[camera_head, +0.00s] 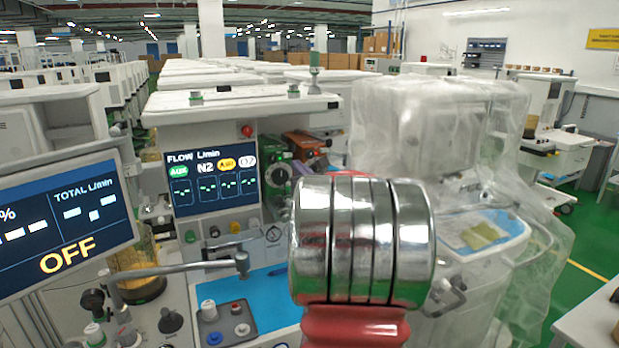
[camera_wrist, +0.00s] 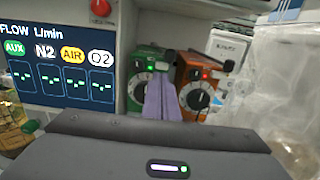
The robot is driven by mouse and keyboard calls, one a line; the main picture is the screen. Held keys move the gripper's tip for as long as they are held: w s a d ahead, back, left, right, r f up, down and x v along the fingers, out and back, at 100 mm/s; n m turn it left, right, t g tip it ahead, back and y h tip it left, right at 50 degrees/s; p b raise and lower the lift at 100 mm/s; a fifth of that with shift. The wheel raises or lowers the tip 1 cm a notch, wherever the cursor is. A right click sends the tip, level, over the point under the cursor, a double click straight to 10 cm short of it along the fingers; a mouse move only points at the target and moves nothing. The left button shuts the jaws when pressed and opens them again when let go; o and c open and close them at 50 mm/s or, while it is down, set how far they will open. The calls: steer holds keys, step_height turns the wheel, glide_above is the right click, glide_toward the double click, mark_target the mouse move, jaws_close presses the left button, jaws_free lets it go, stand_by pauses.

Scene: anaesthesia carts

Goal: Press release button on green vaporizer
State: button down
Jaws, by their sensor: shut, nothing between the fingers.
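The green vaporizer (camera_wrist: 147,72) shows in the wrist view left of the orange vaporizer (camera_wrist: 200,82).
A flow screen (camera_head: 212,182) stands left of the vaporizers, with a red knob (camera_head: 246,131) above it. A monitor reading OFF (camera_head: 65,225) stands at the left. A plastic-covered cart (camera_head: 430,125) stands close at the right. A blue work surface (camera_head: 262,300) lies below.

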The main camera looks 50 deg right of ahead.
steer(key=v, duration=0.6)
steer(key=shift+s+a, duration=0.15)
steer(key=shift+s, duration=0.25)
stand_by(0.5)
steer(key=a+f+n+g+y, duration=0.3)
steer(key=a+f+n+y, duration=0.35)
steer(key=a+n, duration=0.6)
steer(key=a+f+n+g+y, duration=0.4)
steer(key=a+f+n, duration=0.45)
steer(key=a, duration=0.65)
steer(key=s+a+f+n+g+h, duration=0.1)
steer(key=s+a+f+n+g, duration=0.15)
steer(key=s+a+n, duration=0.45)
steer(key=s+a+f+n+g, duration=0.1)
steer(key=s+a+n+g, duration=0.25)
steer(key=a+n, duration=0.55)
steer(key=s+a+r+n+t, duration=0.2)
steer(key=a+n, duration=0.3)
steer(key=a, duration=0.3)
steer(key=shift+s+r+t, duration=0.3)
steer(key=shift+r, duration=0.5)
